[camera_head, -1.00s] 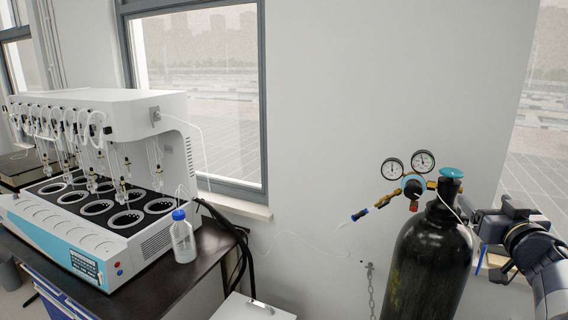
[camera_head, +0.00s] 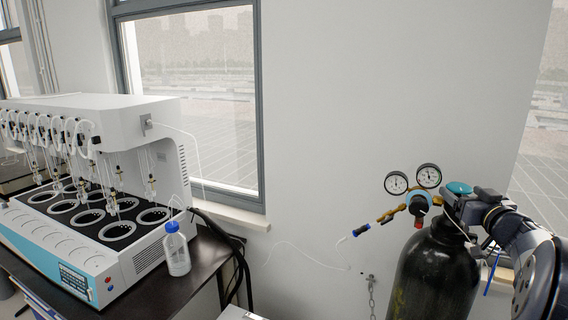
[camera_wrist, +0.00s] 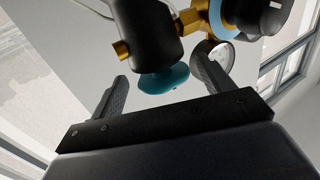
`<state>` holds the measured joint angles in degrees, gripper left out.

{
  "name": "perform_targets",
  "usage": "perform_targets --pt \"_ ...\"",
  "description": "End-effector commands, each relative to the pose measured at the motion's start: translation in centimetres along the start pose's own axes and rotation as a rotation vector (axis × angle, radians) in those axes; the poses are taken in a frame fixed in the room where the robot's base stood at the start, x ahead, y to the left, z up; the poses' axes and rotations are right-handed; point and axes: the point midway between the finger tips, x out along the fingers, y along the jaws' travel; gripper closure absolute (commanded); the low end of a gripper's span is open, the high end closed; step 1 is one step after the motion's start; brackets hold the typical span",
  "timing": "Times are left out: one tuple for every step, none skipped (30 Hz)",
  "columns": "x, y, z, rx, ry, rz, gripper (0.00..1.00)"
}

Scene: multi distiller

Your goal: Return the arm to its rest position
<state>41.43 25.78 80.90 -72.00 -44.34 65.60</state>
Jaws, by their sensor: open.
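My arm comes in from the right edge of the head view, and my gripper (camera_head: 452,204) is beside the top of the black gas cylinder (camera_head: 436,272). The teal valve knob (camera_head: 459,188) shows just behind it. In the wrist view the two dark fingers of my gripper (camera_wrist: 160,92) are spread apart. The teal knob (camera_wrist: 163,79) shows between them, with the brass regulator (camera_wrist: 193,18) beyond. I see nothing held. Whether a finger touches the knob or the cylinder I cannot tell.
Two round gauges (camera_head: 412,179) and a blue hose fitting (camera_head: 362,227) stick out left of the cylinder. A white multi-position distiller (camera_head: 95,125) and a blue-capped bottle (camera_head: 177,250) stand on the dark bench (camera_head: 135,297). Bare wall lies between window and cylinder.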

Motion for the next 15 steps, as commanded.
perform_targets --pt "0.27 -0.33 0.01 0.000 0.002 0.022 0.24" --pt "0.34 -0.37 0.06 -0.001 0.003 0.038 0.24" --pt "0.26 -0.38 0.10 -0.001 0.004 0.062 0.24" --pt "0.24 -0.42 0.10 -0.002 0.004 0.079 0.24" --pt "0.24 -0.48 0.11 -0.001 0.004 0.095 0.24" --pt "0.27 -0.51 0.17 -0.002 0.005 0.116 0.24" --pt "0.26 -0.52 0.18 -0.003 0.005 0.133 0.24" --pt "0.24 -0.56 0.17 -0.002 0.005 0.149 0.24" --pt "0.26 -0.63 0.25 -0.003 0.004 0.169 0.24" --pt "0.28 -0.65 0.30 -0.003 0.005 0.184 0.24" --pt "0.27 -0.64 0.33 -0.003 0.005 0.200 0.24" --pt "0.26 -0.70 0.33 -0.003 0.004 0.220 0.24" --pt "0.28 -0.74 0.37 -0.004 0.005 0.234 0.24" --pt "0.30 -0.76 0.40 -0.004 0.006 0.248 0.24" --pt "0.30 -0.76 0.41 -0.004 0.006 0.267 0.24"
